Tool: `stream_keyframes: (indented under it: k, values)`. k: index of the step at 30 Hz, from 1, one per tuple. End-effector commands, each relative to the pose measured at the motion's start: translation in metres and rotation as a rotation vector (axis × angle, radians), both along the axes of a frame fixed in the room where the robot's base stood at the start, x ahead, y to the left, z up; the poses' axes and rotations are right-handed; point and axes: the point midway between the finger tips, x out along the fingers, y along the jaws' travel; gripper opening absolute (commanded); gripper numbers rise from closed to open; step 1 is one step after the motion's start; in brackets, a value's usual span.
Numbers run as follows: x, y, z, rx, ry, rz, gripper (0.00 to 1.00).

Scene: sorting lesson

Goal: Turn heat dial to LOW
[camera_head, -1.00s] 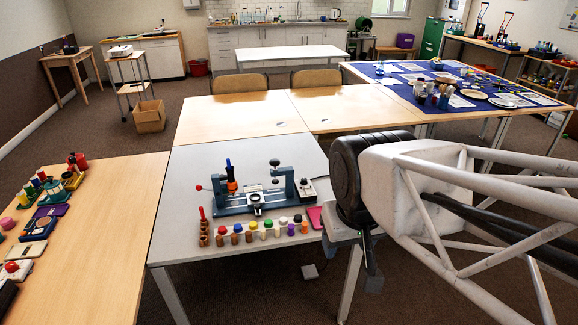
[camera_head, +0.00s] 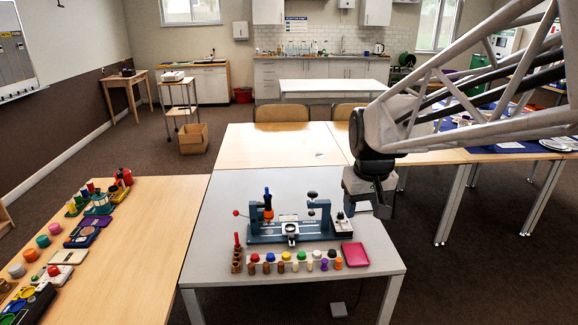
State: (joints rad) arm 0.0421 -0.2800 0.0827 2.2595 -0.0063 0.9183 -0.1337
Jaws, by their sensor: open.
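A blue bench machine (camera_head: 270,238) stands on the grey table. At its right end is a small pale control box (camera_head: 345,228) with a dark knob (camera_head: 340,216) on top, which looks like the heat dial. Its markings and setting are too small to read. My gripper (camera_head: 368,208) hangs just right of the control box, above the table's right side, apart from the knob. It is open, and nothing shows in it. Its fingers are small and partly hidden by its own body.
A row of coloured pegs (camera_head: 285,258) stands in front of the machine, with a pink tray (camera_head: 355,254) at its right. The wooden table (camera_head: 150,240) at left holds several small items. The grey table's back part is clear.

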Motion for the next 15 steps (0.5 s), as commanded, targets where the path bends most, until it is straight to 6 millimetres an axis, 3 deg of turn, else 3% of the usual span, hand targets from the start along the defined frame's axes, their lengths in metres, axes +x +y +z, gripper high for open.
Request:
stream_keyframes:
  k: [15]
  values:
    - [0.118, -0.017, -0.024, -0.007, 0.042, 0.062, 0.56]
